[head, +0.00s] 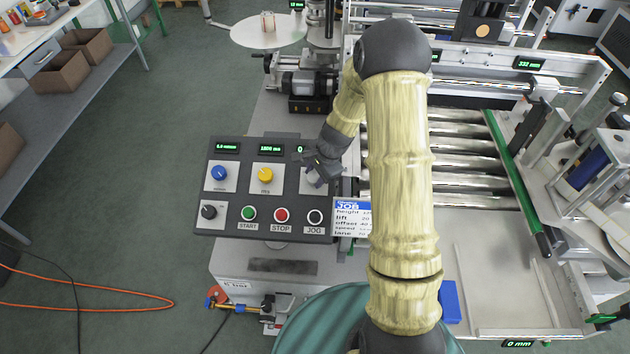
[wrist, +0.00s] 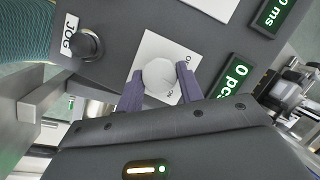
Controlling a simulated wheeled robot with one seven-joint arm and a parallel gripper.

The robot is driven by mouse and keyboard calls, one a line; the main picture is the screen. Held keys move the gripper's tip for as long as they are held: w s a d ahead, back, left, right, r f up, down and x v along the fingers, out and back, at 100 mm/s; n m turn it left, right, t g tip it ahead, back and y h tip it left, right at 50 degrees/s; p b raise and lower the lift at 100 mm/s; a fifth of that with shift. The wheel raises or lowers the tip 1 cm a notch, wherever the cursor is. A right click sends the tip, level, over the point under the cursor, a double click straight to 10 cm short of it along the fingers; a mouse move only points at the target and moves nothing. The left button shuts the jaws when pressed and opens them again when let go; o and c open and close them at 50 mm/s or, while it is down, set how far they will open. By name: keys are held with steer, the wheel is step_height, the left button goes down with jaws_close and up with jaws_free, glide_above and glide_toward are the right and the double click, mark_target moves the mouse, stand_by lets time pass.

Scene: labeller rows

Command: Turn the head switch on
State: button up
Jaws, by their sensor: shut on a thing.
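The control panel (head: 262,190) is dark, with knobs, buttons and green displays. A pale round knob (wrist: 160,72) sits on a white plate with small, partly legible lettering at its upper right; I take it for the head switch. My gripper (head: 316,172) is over that plate. In the wrist view my gripper (wrist: 160,88) has one finger on each side of the knob, shut on it. A thin line marks the knob's face, but its exact setting is hard to read. In the head view the gripper hides most of the knob.
A blue knob (head: 219,173), a yellow knob (head: 265,175) and a black knob (head: 209,211) are on the panel. START, STOP and JOG (head: 315,217) buttons line its lower edge. A job card (head: 352,216) stands at its right, with the roller conveyor (head: 455,145) beyond.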

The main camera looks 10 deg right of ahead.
steer(key=m+b, duration=0.1)
steer(key=b, duration=0.1)
steer(key=m+t+b, duration=0.1)
steer(key=m+b, duration=0.1)
steer(key=m+t+b, duration=0.1)
steer(key=m+b, duration=0.1)
steer(key=shift+s+f, duration=0.1)
steer(key=shift+f, duration=0.15)
steer(key=shift+r+m+t+b, duration=0.2)
steer(key=shift+m+t+b, duration=0.1)
steer(key=shift+m+b, duration=0.95)
steer(key=o, duration=1)
steer(key=shift+s+r, duration=0.1)
steer(key=shift+r, duration=0.05)
steer(key=p+v, duration=0.3)
steer(key=v, duration=1.4)
steer(key=shift+s+d, duration=0.1)
steer(key=shift+d, duration=0.05)
